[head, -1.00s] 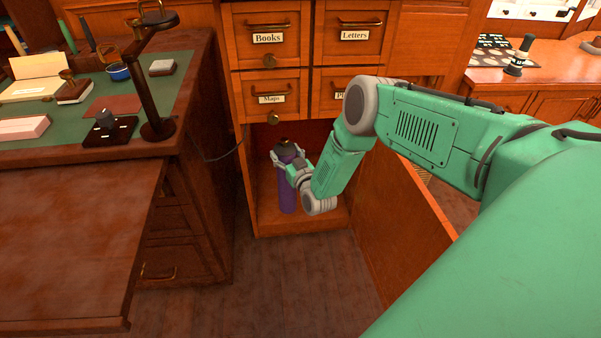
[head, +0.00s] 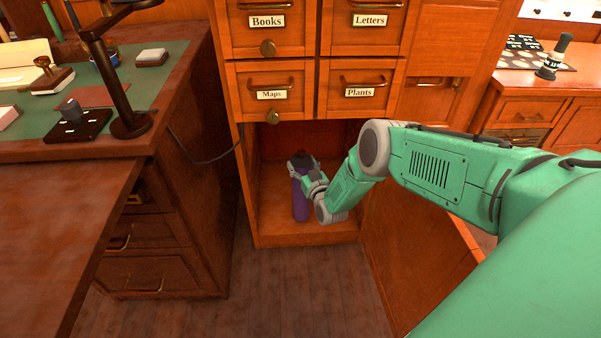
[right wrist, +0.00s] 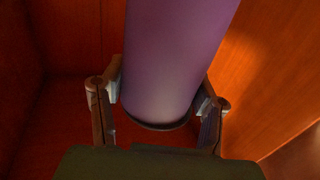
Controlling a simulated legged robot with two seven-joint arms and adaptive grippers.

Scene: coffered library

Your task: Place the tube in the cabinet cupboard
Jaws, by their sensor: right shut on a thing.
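The purple tube (head: 301,201) stands roughly upright inside the open cupboard (head: 272,234) at the bottom of the wooden cabinet. My right gripper (head: 302,166) is shut on the tube near its upper part, inside the cupboard opening. In the right wrist view the purple tube (right wrist: 174,62) runs between the two fingers (right wrist: 158,108), with a dark rim at its near end. The tube's lower end is close to the cupboard floor; whether it touches cannot be told. My left gripper is not in view.
The open cupboard door (head: 412,240) stands to the right of the opening, beneath my right arm. Labelled drawers (head: 272,92) are above. A desk (head: 60,190) with a lamp and stationery is at the left. Bare floor (head: 260,300) lies in front.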

